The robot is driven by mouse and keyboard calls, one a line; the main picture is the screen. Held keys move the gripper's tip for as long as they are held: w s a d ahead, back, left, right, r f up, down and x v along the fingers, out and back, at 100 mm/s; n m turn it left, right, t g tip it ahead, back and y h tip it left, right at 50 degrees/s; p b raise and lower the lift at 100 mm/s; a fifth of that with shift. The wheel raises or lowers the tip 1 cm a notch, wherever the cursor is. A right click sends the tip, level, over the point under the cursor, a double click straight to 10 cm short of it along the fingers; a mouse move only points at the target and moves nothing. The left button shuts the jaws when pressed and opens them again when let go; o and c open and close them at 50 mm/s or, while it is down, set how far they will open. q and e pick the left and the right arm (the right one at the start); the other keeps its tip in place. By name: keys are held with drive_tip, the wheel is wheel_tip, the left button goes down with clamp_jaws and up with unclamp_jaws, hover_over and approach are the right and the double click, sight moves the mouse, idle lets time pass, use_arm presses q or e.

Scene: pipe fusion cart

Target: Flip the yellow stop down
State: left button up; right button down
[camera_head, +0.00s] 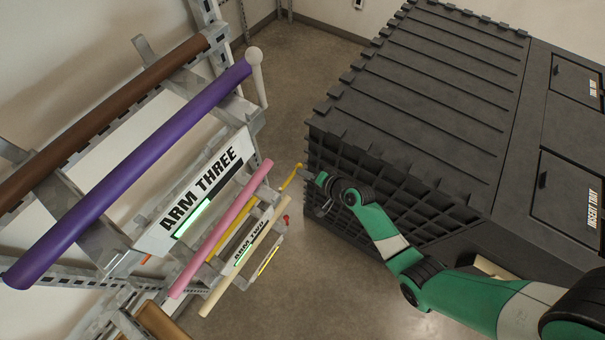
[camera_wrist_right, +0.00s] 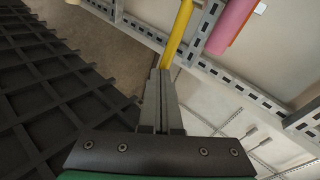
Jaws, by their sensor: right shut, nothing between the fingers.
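The yellow stop (camera_head: 291,179) is a short, slanted yellow bar at the right end of the rack's arms in the head view. My right gripper (camera_head: 306,174) is beside its upper end. In the right wrist view, the shut fingers (camera_wrist_right: 161,75) point at a yellow bar (camera_wrist_right: 180,30), which looks like the stop. The bar starts at or just beyond the fingertips, and I cannot tell whether they touch. Nothing is held between the fingers. My left gripper is not in view.
A pink pipe (camera_head: 222,228), a purple pipe (camera_head: 130,175) and a brown pipe (camera_head: 100,120) lie on the rack at left. A white stop (camera_head: 257,78) stands upright by the purple pipe. A dark ribbed cart (camera_head: 420,90) is close on the right. Bare floor lies between.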

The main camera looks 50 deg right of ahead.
drive_tip(key=shift+d, duration=0.1)
drive_tip(key=w+d+r+p+v, duration=0.1)
drive_tip(key=p+v, duration=0.4)
drive_tip(key=v, duration=0.9)
drive_tip(key=shift+s+d+r, duration=0.35)
drive_tip(key=shift+d+r, duration=0.05)
drive_tip(key=shift+r, duration=0.1)
